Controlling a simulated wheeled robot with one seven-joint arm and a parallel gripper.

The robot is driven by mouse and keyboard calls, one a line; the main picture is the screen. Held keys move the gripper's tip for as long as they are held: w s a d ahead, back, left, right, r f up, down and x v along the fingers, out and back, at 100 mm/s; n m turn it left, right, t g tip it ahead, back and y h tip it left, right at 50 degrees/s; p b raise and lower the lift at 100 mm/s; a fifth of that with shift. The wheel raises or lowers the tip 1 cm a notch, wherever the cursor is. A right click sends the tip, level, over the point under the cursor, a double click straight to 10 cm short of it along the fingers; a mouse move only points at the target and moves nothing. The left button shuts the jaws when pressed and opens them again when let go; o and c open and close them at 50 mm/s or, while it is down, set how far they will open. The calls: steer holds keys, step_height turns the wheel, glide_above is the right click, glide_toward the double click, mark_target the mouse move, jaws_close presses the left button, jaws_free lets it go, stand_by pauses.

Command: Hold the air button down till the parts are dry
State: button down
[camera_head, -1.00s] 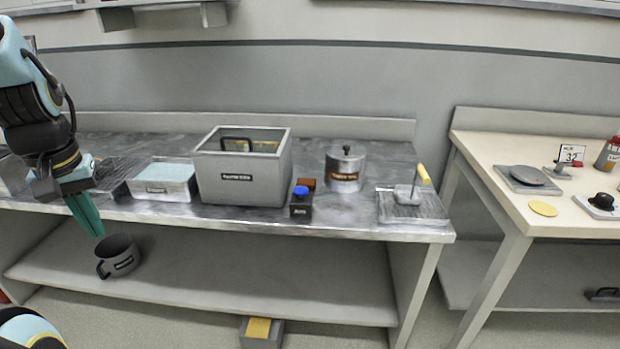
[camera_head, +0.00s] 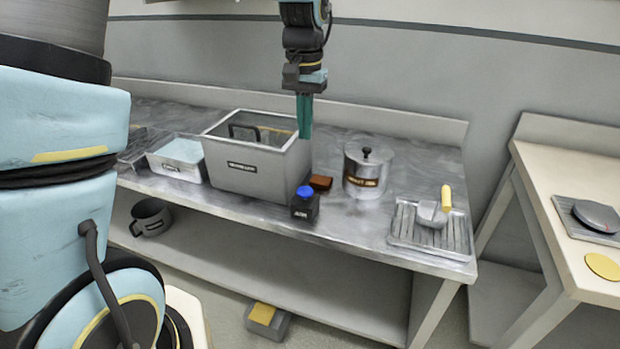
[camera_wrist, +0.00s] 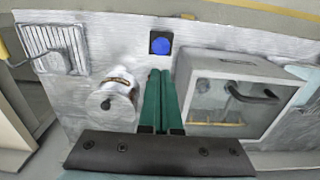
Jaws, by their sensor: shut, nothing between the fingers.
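The air button is a blue dome (camera_head: 304,192) on a small black box (camera_head: 305,208) at the front of the steel bench, and it also shows in the wrist view (camera_wrist: 160,46). My gripper (camera_head: 304,136) has green fingers, pressed together and pointing down. It is above and behind the button, apart from it, near the right end of the grey bin. The fingers show in the wrist view (camera_wrist: 163,76), below the button in the picture. The grey bin (camera_head: 240,170) has a black handle and a yellowish thing inside; I cannot tell whether that is the parts.
A brown block (camera_head: 320,182) lies just behind the button box. A lidded metal pot (camera_head: 366,172) stands to the right, then a ribbed tray (camera_head: 455,240) with a yellow-handled tool (camera_head: 437,210). A shallow tray (camera_head: 176,160) stands left of the bin.

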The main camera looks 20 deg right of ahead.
mark_target(304, 192)
steer(key=shift+f, duration=0.15)
step_height(304, 192, down, 14)
steer(key=p, duration=0.3)
steer(key=shift+a, duration=0.1)
steer(key=shift+f+b, duration=0.65)
steer(key=shift+f, duration=0.2)
steer(key=shift+s+a+f, duration=0.15)
steer(key=shift+s+a, duration=0.05)
stand_by(2.6)
stand_by(1.7)
steer(key=shift+r+p, duration=0.55)
steer(key=shift+r, duration=0.05)
step_height(304, 192, up, 13)
steer(key=shift+w+d+r, duration=0.2)
